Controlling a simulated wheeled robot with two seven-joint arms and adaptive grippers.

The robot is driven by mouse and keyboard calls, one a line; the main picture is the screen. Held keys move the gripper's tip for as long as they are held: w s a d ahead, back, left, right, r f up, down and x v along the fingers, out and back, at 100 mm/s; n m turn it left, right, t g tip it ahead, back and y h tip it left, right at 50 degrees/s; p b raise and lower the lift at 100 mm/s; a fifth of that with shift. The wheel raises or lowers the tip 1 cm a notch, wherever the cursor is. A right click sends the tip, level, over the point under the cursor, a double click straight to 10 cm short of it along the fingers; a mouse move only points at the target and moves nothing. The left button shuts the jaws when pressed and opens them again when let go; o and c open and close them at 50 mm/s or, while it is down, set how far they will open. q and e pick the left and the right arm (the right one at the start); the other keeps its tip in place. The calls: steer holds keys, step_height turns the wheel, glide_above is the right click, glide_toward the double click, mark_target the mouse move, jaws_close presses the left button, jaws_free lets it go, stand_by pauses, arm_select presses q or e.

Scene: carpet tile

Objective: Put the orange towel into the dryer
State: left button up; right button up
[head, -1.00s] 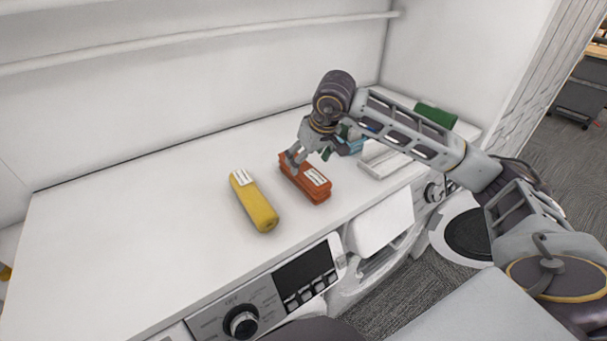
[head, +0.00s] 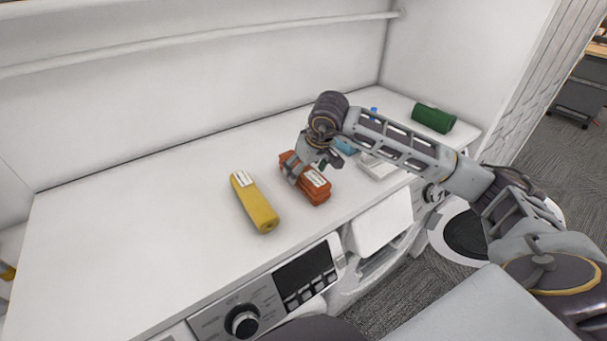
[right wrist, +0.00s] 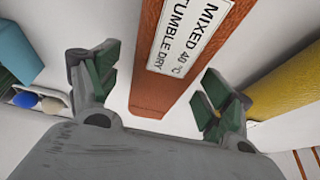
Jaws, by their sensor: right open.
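The orange towel (head: 312,190) lies folded on the white counter, with a white label on top. In the right wrist view the towel (right wrist: 165,88) runs up between the fingers, its label reading "MIXED 40 °C TUMBLE DRY". My right gripper (head: 302,174) is open over the towel's far-left part; in the right wrist view the gripper (right wrist: 160,90) has one finger on each side of it, apart from it. The dryer is not clear to me: a machine with a control panel (head: 290,287) stands under the counter, and a round dark door (head: 466,235) stands open at the right. My left gripper is not in view.
A yellow towel (head: 255,202) lies left of the orange one. A green rolled towel (head: 433,118) lies at the back right. A white tray (head: 376,167) and a blue item (head: 345,147) are beside my right arm. The counter's left side is clear.

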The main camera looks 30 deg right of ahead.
steer(key=shift+x, duration=1)
steer(key=shift+r, duration=0.1)
steer(key=c, duration=1.3)
steer(key=shift+r, duration=0.1)
steer(key=shift+r+b, duration=0.55)
steer(key=shift+r, duration=4.35)
